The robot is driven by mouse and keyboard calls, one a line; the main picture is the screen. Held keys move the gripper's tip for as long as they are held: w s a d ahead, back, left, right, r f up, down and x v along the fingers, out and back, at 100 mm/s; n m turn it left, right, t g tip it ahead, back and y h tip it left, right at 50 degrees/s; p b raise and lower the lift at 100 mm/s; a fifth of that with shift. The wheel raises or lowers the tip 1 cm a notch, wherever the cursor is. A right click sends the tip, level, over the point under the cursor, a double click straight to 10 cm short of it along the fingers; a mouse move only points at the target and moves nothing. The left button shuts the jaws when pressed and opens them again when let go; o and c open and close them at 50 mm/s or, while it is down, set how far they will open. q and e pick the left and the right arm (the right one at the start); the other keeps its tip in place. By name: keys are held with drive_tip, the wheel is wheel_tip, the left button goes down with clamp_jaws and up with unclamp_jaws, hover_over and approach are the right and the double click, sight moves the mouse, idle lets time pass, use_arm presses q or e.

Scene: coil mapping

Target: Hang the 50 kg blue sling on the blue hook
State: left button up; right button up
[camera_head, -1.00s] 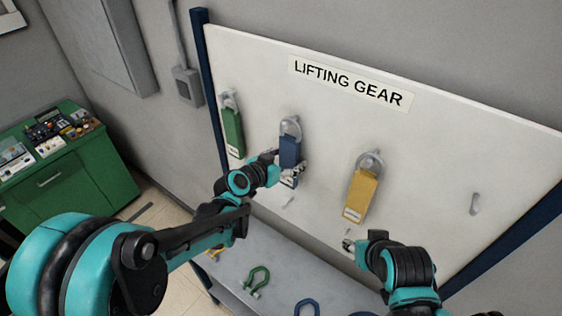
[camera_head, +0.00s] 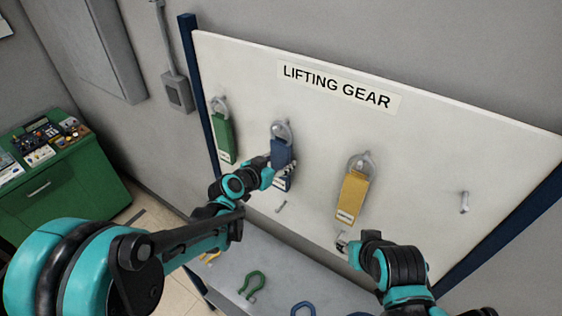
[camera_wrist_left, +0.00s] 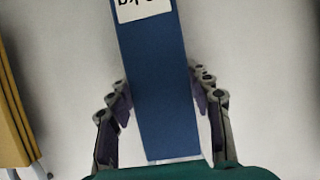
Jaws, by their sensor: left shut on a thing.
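A blue sling (camera_head: 281,151) with a clear rounded top loop is against the white board in the head view, between the green and yellow slings. My left gripper (camera_head: 284,174) is at its lower part, shut on it. In the left wrist view the blue sling (camera_wrist_left: 160,80) runs between the two fingers, its white label only partly readable. The loop lies over a hook position on the board; I cannot tell whether it is seated on the hook. No hook looks clearly blue. My right gripper (camera_head: 343,242) is low in front of the board; its jaw state is unclear.
A green sling (camera_head: 224,137) and a yellow sling (camera_head: 352,197) hang either side. Bare grey hooks show below the blue sling (camera_head: 281,206) and at right (camera_head: 464,202). Green (camera_head: 252,286) and blue (camera_head: 303,309) shackles lie on the grey bench (camera_head: 229,291). A green cabinet (camera_head: 62,190) stands left.

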sight(278, 164)
use_arm(q)
drive_tip(key=shift+s+a+r+p, duration=0.2)
drive_tip(key=shift+r+p, duration=0.2)
drive_tip(key=shift+r, duration=0.2)
drive_tip(key=shift+s+a+r+p, duration=0.1)
drive_tip(key=shift+s+r+p, duration=0.1)
drive_tip(key=shift+r+p, duration=0.25)
drive_tip(key=shift+r, duration=0.1)
drive_tip(key=shift+b, duration=0.3)
drive_tip(key=shift+s, duration=0.1)
drive_tip(key=shift+s+a, duration=0.5)
drive_tip(key=shift+s, duration=0.2)
drive_tip(key=shift+s+a, duration=0.45)
drive_tip(key=shift+s, duration=0.3)
drive_tip(key=shift+s+a, duration=0.35)
drive_tip(key=shift+s, duration=0.15)
